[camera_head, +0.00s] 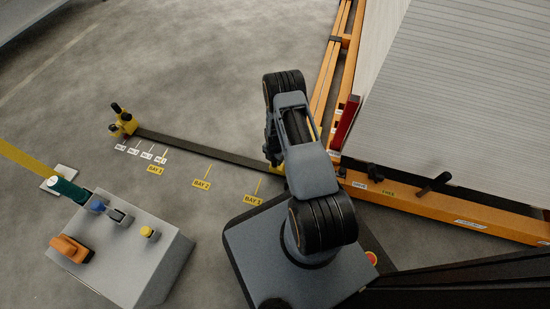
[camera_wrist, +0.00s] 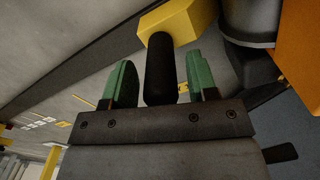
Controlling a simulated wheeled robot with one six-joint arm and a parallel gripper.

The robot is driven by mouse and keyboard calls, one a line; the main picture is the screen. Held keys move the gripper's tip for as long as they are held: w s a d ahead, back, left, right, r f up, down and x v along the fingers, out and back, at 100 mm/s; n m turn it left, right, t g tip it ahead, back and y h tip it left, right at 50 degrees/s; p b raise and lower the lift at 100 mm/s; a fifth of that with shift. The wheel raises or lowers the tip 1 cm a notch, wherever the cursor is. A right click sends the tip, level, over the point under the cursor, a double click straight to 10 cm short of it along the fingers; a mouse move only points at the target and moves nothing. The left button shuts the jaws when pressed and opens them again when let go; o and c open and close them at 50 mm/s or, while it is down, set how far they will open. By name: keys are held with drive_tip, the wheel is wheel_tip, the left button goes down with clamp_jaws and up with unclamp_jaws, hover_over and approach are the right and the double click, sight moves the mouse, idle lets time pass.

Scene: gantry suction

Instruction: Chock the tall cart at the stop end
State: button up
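In the wrist view my gripper (camera_wrist: 159,75) has two green-padded fingers standing apart on either side of a black handle (camera_wrist: 160,70). A gap shows on each side of it. The handle joins a yellow block (camera_wrist: 178,24), which partly shows in the head view (camera_head: 278,169) at the right end of the dark floor rail, beside my arm. My gripper is hidden behind my arm in the head view. An orange-framed cart (camera_head: 455,208) with a tall stack of pale sheets (camera_head: 460,80) stands at the right. Another yellow piece with black knobs (camera_head: 124,124) sits at the rail's left end.
The dark rail (camera_head: 200,150) runs along the floor past yellow bay labels (camera_head: 202,183). A grey control box (camera_head: 125,245) with an orange handle stands at front left. A black lever (camera_head: 435,183) sticks out near the cart's "FREE" label. Open floor lies beyond the rail.

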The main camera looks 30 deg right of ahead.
drive_tip(key=shift+o, duration=0.4)
wheel_tip(320, 180, up, 14)
drive_tip(key=p, duration=0.6)
